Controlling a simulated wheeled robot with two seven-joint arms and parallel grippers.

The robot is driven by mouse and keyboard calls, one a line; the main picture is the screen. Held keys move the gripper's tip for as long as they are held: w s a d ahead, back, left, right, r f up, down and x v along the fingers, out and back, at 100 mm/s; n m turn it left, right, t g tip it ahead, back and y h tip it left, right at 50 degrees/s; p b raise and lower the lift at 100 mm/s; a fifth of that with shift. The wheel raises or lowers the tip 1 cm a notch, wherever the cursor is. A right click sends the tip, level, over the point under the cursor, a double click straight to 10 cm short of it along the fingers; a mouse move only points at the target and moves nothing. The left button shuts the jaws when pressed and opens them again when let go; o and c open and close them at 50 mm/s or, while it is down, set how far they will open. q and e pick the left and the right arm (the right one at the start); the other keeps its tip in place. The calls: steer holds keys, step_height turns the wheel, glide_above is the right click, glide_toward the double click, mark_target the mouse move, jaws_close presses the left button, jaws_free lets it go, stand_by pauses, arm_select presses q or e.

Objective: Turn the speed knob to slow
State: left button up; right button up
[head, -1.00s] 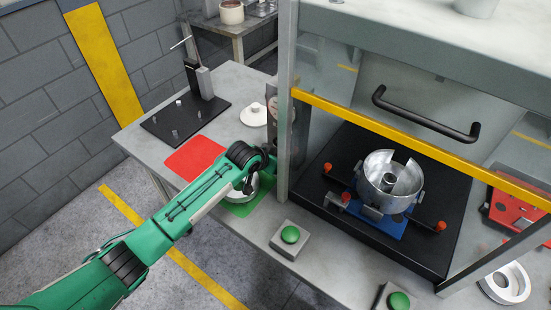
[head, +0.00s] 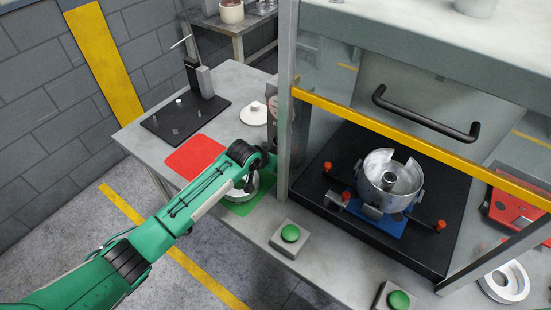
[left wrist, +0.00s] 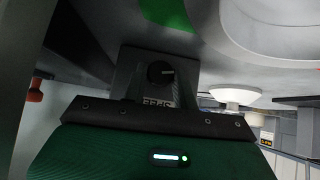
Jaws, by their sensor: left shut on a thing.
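The speed knob (left wrist: 160,72) is a dark round knob with a pale pointer line, on a dark panel in the left wrist view. A small pale label (left wrist: 157,103) sits by it, too small to read. My left gripper (left wrist: 158,84) is at the knob, with its fingers on either side, shut on it. In the head view my left arm's wrist (head: 250,160) reaches the left side of the guarded machine; its fingertips and the knob are hidden there. My right gripper is in neither view.
The machine's front post (head: 285,140) and yellow-edged guard (head: 400,140) stand right of my wrist. A silver clutch part (head: 389,180) sits inside. Red (head: 194,156) and green (head: 238,206) mats lie beneath and beside my wrist. Green buttons (head: 290,233) line the table front.

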arm_select(q)
steer(key=shift+a+g+h, duration=0.1)
steer(key=shift+g+h, duration=0.2)
steer(key=shift+w+f+n+h+b, duration=0.15)
steer(key=shift+n+h+b, duration=0.15)
steer(key=shift+n+h, duration=0.2)
steer(key=shift+a+n+g+h+b, duration=0.2)
steer(key=shift+n+g+h+b, duration=0.45)
steer(key=shift+h+b, duration=0.35)
steer(key=shift+w+g+h+b, duration=0.1)
steer(key=shift+g+h+b, duration=0.2)
steer(key=shift+b, duration=0.3)
steer(key=shift+n, duration=0.25)
steer(key=o, duration=0.9)
steer(key=shift+o, duration=0.2)
